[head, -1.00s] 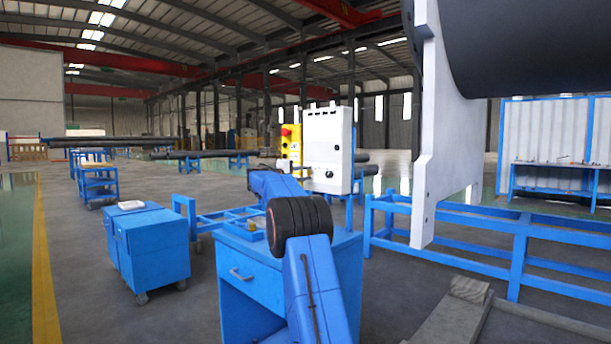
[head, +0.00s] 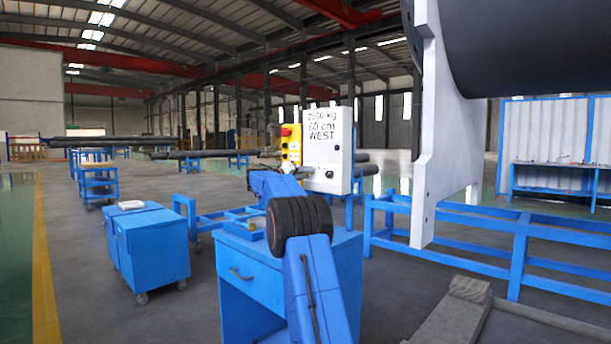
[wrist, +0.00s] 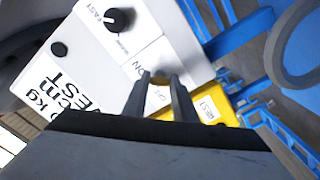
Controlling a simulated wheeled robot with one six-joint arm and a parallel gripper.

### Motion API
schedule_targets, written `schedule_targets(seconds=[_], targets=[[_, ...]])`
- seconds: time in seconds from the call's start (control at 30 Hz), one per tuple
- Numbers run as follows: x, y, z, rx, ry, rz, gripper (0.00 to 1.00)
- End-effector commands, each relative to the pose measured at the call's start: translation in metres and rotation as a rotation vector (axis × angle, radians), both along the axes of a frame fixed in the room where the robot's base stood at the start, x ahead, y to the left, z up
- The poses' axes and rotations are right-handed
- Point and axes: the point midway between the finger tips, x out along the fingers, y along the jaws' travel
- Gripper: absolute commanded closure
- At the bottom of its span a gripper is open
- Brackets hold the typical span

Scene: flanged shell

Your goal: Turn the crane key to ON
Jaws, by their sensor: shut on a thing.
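The white control box (head: 327,143) stands above the blue cabinet, with "2500 kg 60 cm WEST" on its front. The key's exact angle cannot be told.
A yellow pendant (head: 291,150) with a red button is beside the box. The blue cabinet (head: 245,285) stands below my arm. A blue cart (head: 150,245) is to the left. A white plate (head: 440,130) and dark cylinder (head: 530,45) hang at right.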

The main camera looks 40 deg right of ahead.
Motion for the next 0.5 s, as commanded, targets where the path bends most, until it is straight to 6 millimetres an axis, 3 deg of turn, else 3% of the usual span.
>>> schedule_targets(seconds=[0.5], targets=[[0.0004, 0.0001, -0.0026, 0.006, -0.03, -0.001, 0.97]])
